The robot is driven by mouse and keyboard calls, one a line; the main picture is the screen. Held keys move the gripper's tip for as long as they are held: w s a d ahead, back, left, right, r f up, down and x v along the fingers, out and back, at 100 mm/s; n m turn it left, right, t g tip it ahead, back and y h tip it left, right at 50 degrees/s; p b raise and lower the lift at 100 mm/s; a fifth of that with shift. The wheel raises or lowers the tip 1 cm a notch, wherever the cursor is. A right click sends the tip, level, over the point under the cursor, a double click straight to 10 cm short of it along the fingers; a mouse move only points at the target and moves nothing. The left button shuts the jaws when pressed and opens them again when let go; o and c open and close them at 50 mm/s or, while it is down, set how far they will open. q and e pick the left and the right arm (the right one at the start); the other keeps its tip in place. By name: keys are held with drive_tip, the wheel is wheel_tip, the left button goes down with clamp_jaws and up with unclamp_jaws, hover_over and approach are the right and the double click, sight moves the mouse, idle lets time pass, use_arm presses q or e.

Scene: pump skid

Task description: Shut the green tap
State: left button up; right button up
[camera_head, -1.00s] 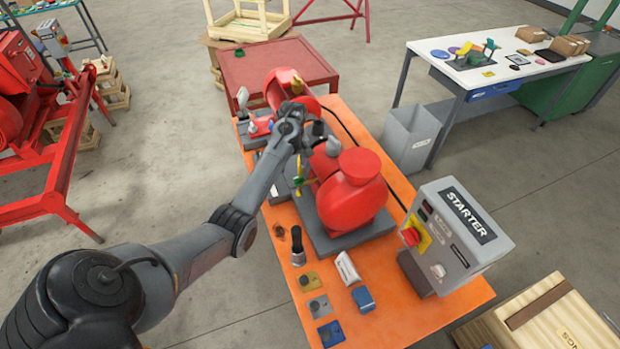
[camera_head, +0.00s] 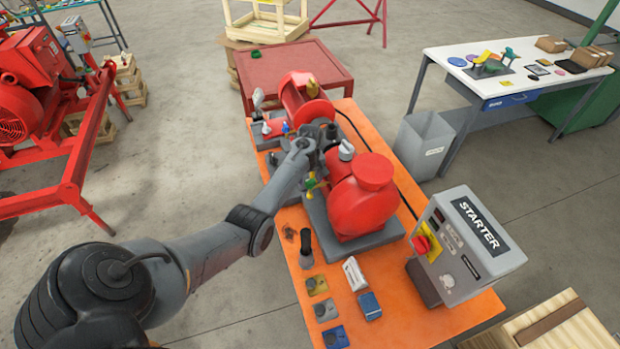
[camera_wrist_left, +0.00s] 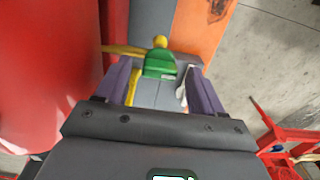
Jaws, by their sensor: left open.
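The green tap (camera_head: 313,183) sits on yellow pipework at the left side of the red pump (camera_head: 362,200). In the left wrist view its green handle (camera_wrist_left: 160,64) lies between the two purple-grey fingers of my left gripper (camera_wrist_left: 157,70), with a yellow knob (camera_wrist_left: 160,41) just beyond it. The fingers are open, with a gap on each side of the handle; I cannot tell how far above or below it they are. In the head view my left wrist is above and behind the tap, and the fingertips are hard to make out. My right gripper is not in view.
The pump stands on an orange bench (camera_head: 393,330) with a grey starter box (camera_head: 465,245) at the right. A dark upright handle (camera_head: 306,248) and several small blocks lie in front. A grey bin (camera_head: 425,145) and a white table (camera_head: 455,50) stand beyond.

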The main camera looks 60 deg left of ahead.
use_arm(q)
drive_tip(key=shift+f, duration=0.2)
drive_tip(key=c, duration=1.1)
drive_tip(key=shift+o, duration=0.2)
